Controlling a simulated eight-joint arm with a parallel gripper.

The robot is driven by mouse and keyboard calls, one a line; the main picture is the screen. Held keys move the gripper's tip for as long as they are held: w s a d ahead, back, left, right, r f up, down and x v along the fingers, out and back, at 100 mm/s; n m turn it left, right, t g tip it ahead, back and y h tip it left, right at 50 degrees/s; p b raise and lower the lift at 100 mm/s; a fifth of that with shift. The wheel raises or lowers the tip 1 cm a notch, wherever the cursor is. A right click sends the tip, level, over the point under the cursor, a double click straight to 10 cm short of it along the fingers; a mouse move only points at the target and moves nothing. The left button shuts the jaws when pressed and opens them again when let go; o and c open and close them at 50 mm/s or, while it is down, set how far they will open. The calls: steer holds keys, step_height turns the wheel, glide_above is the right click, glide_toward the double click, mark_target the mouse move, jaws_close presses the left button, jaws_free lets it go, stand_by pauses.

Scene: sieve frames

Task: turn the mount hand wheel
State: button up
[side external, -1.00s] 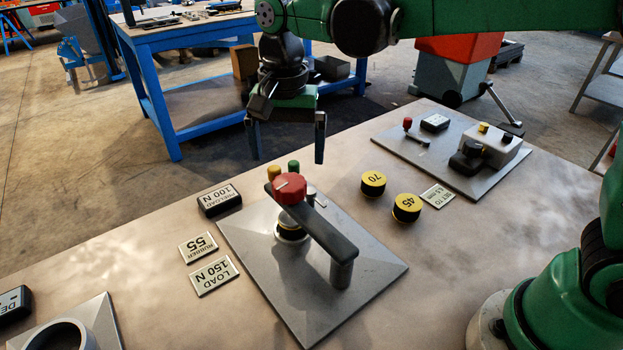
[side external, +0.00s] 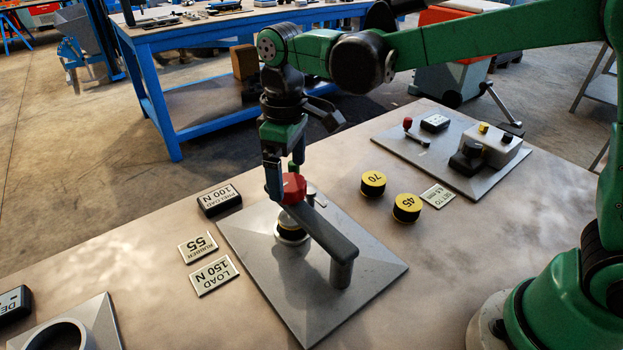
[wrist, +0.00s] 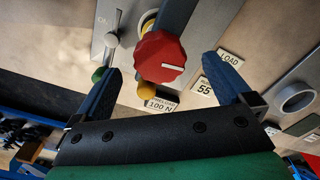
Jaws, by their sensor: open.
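The red hand wheel (side external: 292,187) with a white mark sits on top of a dark bracket arm (side external: 325,232) above a grey base plate (side external: 372,268). My gripper (side external: 286,180) is open and pointing down at the wheel. In the side view one finger is at the wheel's left and the other is partly hidden behind it. In the wrist view the wheel (wrist: 160,57) lies between the two spread fingers, with visible gaps on both sides. I cannot tell how far down the fingertips reach beside it.
A black-and-yellow puck (side external: 291,226) sits under the wheel. Two yellow-topped pucks marked 70 (side external: 373,182) and 45 (side external: 406,206) stand to the right. A load label (side external: 214,275), a rubber label (side external: 197,247) and a preload display (side external: 219,199) lie left. A second plate (side external: 480,185) stands back right.

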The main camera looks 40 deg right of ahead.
steer(key=shift+f, duration=1.2)
steer(key=c, duration=1.3)
steer(key=shift+o, duration=0.2)
steer(key=shift+m, duration=0.4)
steer(key=m, duration=0.2)
steer(key=shift+m, duration=2.2)
steer(key=shift+w, duration=0.1)
